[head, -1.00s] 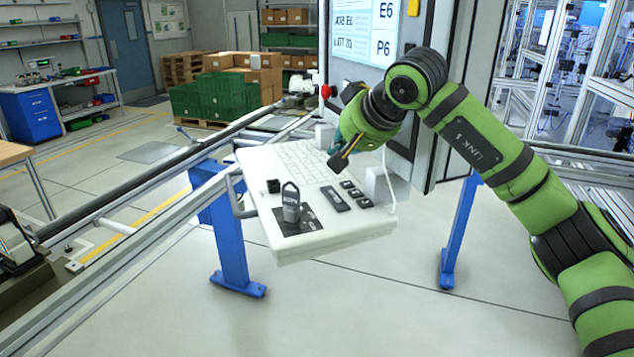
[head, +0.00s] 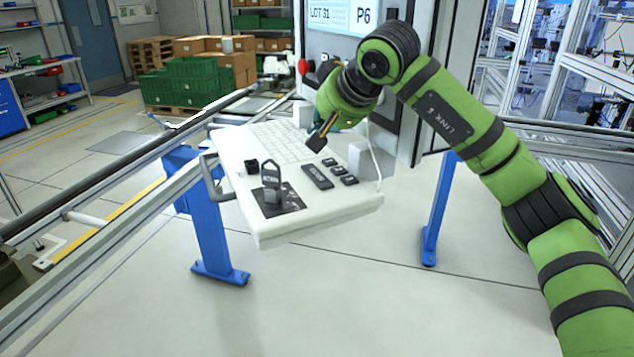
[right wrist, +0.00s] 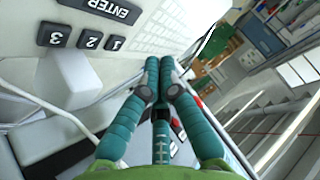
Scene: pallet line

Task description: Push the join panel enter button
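The join panel (head: 345,204) is a white console with a keyboard, below a screen cabinet. Its enter button (head: 317,177) is the long dark key left of three small keys. In the right wrist view the key marked ENTER (right wrist: 115,10) is at the top, partly cut off, above keys 1, 2 and 3. My right gripper (head: 322,138) hangs above the panel, just behind the enter button and apart from it. In the right wrist view its teal fingers (right wrist: 160,72) are together with nothing between them. My left gripper is not in view.
A grey upright tag-shaped piece (head: 271,181) stands on a dark plate at the panel's front left, beside a small black block (head: 252,166). A white block (head: 361,159) and cable are at the right. A red knob (head: 304,67) is on the cabinet. Conveyor rails run along the left.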

